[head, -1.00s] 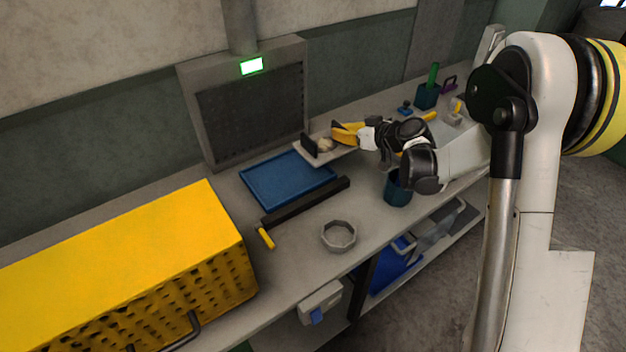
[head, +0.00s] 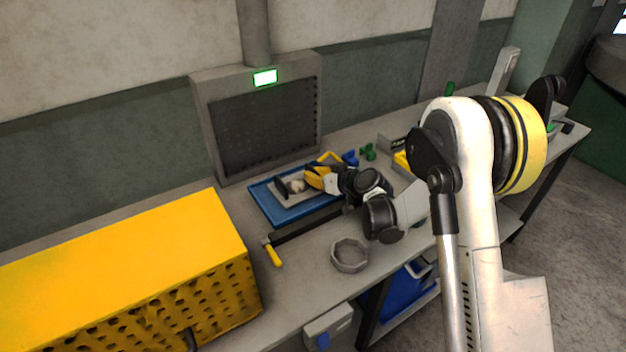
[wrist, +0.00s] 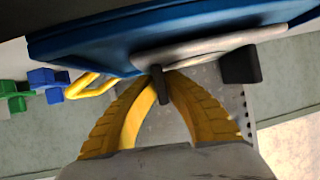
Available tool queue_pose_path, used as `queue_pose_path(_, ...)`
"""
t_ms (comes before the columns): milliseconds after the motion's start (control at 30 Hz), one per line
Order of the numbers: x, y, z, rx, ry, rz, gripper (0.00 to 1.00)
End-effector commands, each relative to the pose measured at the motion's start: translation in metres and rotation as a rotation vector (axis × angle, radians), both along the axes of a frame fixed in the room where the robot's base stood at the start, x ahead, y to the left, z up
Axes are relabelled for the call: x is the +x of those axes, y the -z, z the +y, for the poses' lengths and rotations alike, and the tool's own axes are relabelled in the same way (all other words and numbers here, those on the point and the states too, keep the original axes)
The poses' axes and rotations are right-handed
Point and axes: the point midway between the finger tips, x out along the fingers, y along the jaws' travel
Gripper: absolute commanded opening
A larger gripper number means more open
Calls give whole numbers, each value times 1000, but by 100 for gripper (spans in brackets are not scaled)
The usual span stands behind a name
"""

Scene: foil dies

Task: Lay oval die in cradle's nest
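A pale plate (head: 285,195) with a dark block at its left end and a small beige lump (head: 297,185) on it shows over the blue tray (head: 283,218). In the wrist view the plate's rounded pale edge (wrist: 220,43) is close against the blue tray (wrist: 90,40). My gripper (head: 308,178) is at the plate's right end. In the wrist view its yellow fingers (wrist: 161,75) come together around a thin dark post (wrist: 162,92) at the plate's edge. I cannot tell which part is the oval die, and no nest can be made out. The plate's underside contact is hidden.
A large yellow perforated crate (head: 130,265) fills the bench's left. A dark bar with a yellow handle (head: 273,255) and a grey octagonal ring (head: 350,256) lie in front. A grey-framed panel (head: 265,125) stands behind. Blue (head: 350,158) and green (head: 368,152) blocks are right of the tray.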

Motion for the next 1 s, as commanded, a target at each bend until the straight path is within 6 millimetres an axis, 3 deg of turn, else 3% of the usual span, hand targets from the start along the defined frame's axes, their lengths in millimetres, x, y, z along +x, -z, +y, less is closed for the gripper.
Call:
queue_pose_path(400,0,10,0,1,0,0,0)
queue_pose_path(433,0,9,0,0,0,0,18)
queue_pose_path(467,0,9,0,0,0,0,27)
queue_pose_path(867,-1,3,-1,0,0,0,27)
queue_pose_path(1000,-17,-8,-16,0,2,0,27)
